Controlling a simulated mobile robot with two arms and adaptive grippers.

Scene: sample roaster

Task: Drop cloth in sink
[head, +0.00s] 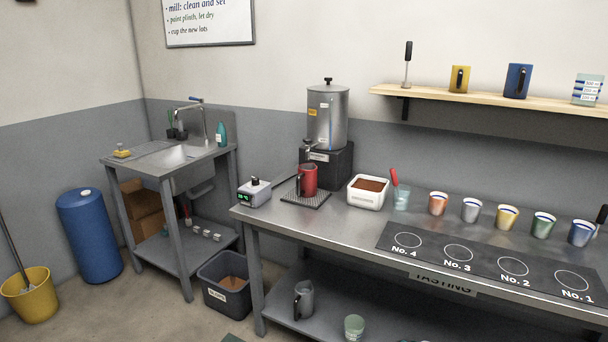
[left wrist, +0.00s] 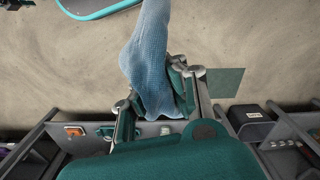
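In the left wrist view a light blue cloth (left wrist: 150,60) hangs bunched between the fingers of my left gripper (left wrist: 158,100). The fingers close around it, and its upper part extends up in the picture above the floor. In the head view the steel sink (head: 180,154) is set in a stand at the left, against the back wall, with a tap above it. Its basin is partly visible and no cloth shows in it. Neither gripper shows in the head view, and my right gripper is in neither view.
A yellow sponge (head: 122,153) and a teal bottle (head: 221,134) stand by the sink. A blue barrel (head: 90,236) and a yellow bucket (head: 28,294) stand left of it. A dark bin (head: 226,284) sits between the sink stand and the long counter (head: 345,215).

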